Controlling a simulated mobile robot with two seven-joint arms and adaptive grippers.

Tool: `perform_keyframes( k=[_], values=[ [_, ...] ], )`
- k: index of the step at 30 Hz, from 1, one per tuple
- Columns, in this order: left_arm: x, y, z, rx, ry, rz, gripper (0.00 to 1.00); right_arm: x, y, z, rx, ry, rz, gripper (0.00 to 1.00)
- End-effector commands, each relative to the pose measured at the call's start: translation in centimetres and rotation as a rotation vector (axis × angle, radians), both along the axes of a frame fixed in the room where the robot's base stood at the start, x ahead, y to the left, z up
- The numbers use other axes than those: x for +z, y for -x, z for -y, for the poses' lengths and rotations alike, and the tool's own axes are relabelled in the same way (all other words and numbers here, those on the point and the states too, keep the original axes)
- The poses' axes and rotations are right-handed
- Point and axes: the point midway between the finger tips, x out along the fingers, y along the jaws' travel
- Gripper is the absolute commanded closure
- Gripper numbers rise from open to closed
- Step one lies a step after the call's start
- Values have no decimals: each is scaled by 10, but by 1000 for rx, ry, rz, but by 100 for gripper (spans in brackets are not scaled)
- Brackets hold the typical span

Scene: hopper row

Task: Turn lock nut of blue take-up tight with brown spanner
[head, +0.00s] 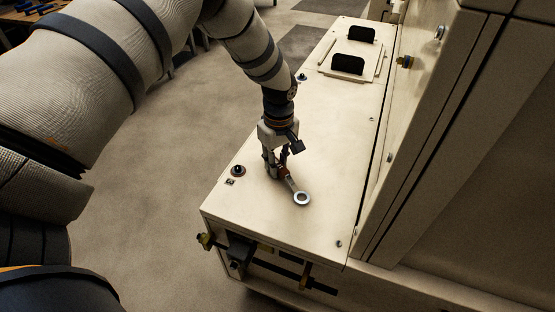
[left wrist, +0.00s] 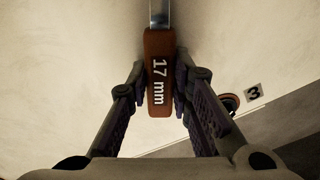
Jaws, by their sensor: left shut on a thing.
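My left gripper (head: 282,170) is shut on the brown handle of a spanner (left wrist: 160,70). The handle is marked "17 mm" and sits between both fingers in the left wrist view. In the head view the spanner's grey ring end (head: 302,198) points toward the lower right, over the cream top. I cannot tell whether the ring touches the top or hangs just above it. No blue take-up or its lock nut can be made out. My right gripper is not in view.
The long cream housing (head: 325,125) has a black knob (head: 238,170) near its left edge; the left wrist view shows a "3" label (left wrist: 254,92). A black block (head: 240,250) and brass-coloured bolts (head: 205,240) are on its front end. A tall cream wall (head: 430,130) stands at right.

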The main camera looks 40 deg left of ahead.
Motion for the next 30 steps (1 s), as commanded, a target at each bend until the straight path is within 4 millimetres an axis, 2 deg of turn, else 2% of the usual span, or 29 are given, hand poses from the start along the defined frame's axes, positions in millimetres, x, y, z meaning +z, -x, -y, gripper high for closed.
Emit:
perform_keyframes(
  k=[7, 8, 9, 11, 19, 22, 30],
  values=[
    [-1, 0, 0, 0, 0, 0, 100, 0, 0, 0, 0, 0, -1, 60],
    [-1, 0, 0, 0, 0, 0, 78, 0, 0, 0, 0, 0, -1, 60],
    [-1, 0, 0, 0, 0, 0, 69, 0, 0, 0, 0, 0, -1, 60],
    [-1, 0, 0, 0, 0, 0, 57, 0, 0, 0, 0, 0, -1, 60],
    [-1, 0, 0, 0, 0, 0, 57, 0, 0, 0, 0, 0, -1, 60],
    [7, -1, 0, -1, 0, 2, 57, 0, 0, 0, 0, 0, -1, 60],
    [77, 0, 3, -1, -1, 5, 57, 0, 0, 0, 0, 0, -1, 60]
  ],
)
